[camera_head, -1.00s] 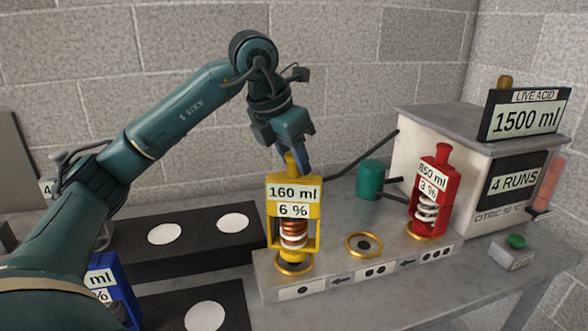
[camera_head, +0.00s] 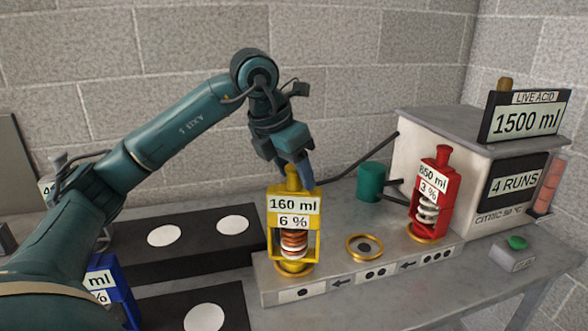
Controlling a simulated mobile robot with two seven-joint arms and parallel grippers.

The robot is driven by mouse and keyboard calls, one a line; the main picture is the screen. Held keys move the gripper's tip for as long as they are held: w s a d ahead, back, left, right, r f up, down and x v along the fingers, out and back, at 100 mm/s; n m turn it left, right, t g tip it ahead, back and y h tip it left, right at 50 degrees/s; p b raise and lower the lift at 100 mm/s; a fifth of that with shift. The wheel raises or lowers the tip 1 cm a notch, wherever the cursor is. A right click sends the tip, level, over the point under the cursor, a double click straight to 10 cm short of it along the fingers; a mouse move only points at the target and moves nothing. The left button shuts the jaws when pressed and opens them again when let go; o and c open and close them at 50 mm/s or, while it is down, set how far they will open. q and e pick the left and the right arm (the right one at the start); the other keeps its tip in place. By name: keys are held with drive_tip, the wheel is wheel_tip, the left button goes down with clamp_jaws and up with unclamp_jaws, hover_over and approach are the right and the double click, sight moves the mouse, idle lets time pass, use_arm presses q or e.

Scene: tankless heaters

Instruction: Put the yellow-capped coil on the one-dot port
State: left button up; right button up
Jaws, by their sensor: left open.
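The yellow-capped coil (camera_head: 293,222), labelled 160 ml and 6 %, stands upright at the one-dot port (camera_head: 296,277) on the left end of the grey manifold. Its base covers most of that port's gold ring and appears to rest on it. My left gripper (camera_head: 300,178) is open around or just beside the yellow knob on top; the knob is partly clear of the fingers. My right gripper is not in view.
The two-dot port (camera_head: 364,247) is empty. A red-capped coil (camera_head: 431,198) stands on the three-dot port. A blue-capped coil (camera_head: 110,288) is partly behind my left arm. Black trays (camera_head: 190,240) with white discs lie left. A green button box (camera_head: 516,252) sits right.

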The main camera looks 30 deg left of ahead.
use_arm(q)
drive_tip(key=shift+r, duration=0.55)
drive_tip(key=p+v, duration=0.1)
drive_tip(key=v, duration=1)
drive_tip(key=shift+s, duration=0.2)
